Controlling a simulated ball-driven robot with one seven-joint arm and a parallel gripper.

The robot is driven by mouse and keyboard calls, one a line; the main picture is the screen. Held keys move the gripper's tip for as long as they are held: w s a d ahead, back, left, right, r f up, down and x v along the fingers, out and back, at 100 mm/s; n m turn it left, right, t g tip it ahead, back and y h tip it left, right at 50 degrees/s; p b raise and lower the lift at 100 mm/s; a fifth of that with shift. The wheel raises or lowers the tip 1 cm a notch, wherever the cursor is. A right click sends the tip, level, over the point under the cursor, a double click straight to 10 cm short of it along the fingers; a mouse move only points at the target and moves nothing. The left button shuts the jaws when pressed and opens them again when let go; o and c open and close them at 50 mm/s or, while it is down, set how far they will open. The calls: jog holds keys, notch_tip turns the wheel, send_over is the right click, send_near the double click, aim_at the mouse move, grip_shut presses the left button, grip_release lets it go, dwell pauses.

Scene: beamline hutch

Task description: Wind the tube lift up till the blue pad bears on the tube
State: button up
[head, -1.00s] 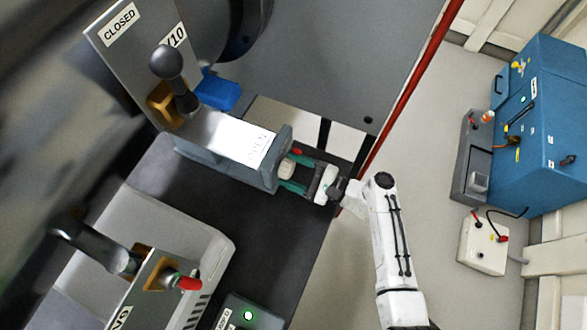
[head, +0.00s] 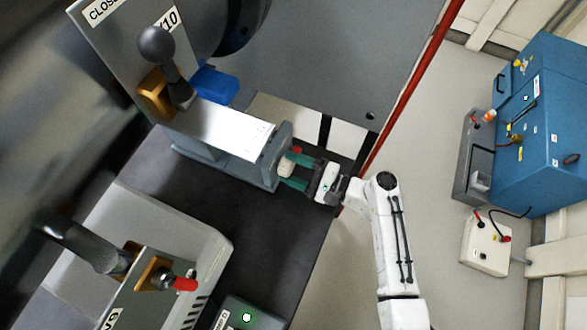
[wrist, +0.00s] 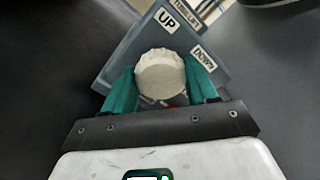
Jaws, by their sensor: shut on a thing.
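The tube lift is a grey block (head: 222,133) on the dark bench, with a pale ribbed knob (wrist: 160,75) on its end face. That face bears labels UP, DOWN and TUBE LIFT in the wrist view. My gripper (head: 290,172) has its teal fingers on either side of the knob and is shut on it. The knob also shows between the fingers in the head view (head: 286,168). I cannot tell whether the pad touches a tube.
A black-knobbed lever (head: 157,45) stands by a plate marked CLOSED. A grey unit with a red-tipped lever (head: 185,284) stands at the lower left. A red post (head: 405,85) rises behind my arm. A blue cabinet (head: 545,130) and a cream box (head: 483,245) stand right.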

jog(key=n+b, duration=0.3)
jog(key=f+n+b, duration=0.1)
jog(key=n+b, duration=0.2)
jog(key=shift+b, duration=0.3)
jog(key=n+b, duration=0.3)
jog(key=shift+n+b, duration=0.3)
jog(key=shift+b, duration=0.05)
jog(key=shift+r+n+b, duration=0.15)
jog(key=shift+n+b, duration=1.05)
jog(key=shift+b, duration=0.05)
jog(key=o, duration=1)
jog(key=shift+r, duration=0.15)
jog(key=shift+o, duration=0.2)
jog(key=b+v, duration=0.1)
jog(key=v, duration=1)
